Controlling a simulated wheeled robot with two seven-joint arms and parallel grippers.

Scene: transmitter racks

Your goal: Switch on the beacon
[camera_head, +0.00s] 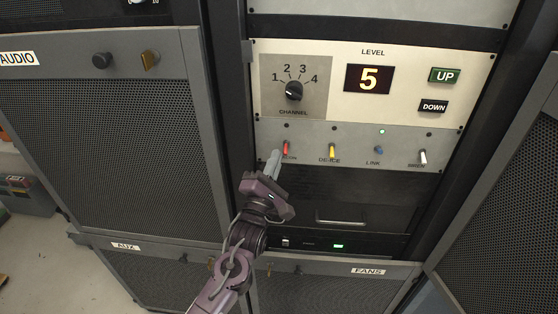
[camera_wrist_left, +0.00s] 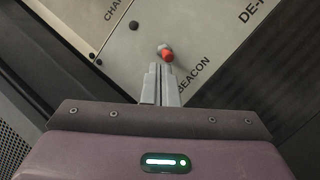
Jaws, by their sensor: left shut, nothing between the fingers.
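The beacon switch is a small red-tipped toggle (camera_head: 286,147) at the left end of a grey switch strip in the head view. It also shows in the left wrist view (camera_wrist_left: 167,55), above the printed word BEACON. My left gripper (camera_head: 273,157) is shut and empty. Its fingertips (camera_wrist_left: 161,68) are just below the red toggle in the wrist view; I cannot tell whether they touch it. The fingers partly cover the BEACON label in the head view. The small lamp above this toggle (camera_head: 287,125) is dark. My right gripper is not in view.
Along the strip stand a yellow DE-ICE toggle (camera_head: 332,150), a blue LINK toggle (camera_head: 378,150) with a lit green lamp (camera_head: 382,131), and a white SIREN toggle (camera_head: 423,157). Above are the CHANNEL knob (camera_head: 294,91) and LEVEL display (camera_head: 369,79) reading 5. A drawer handle (camera_head: 341,217) is below.

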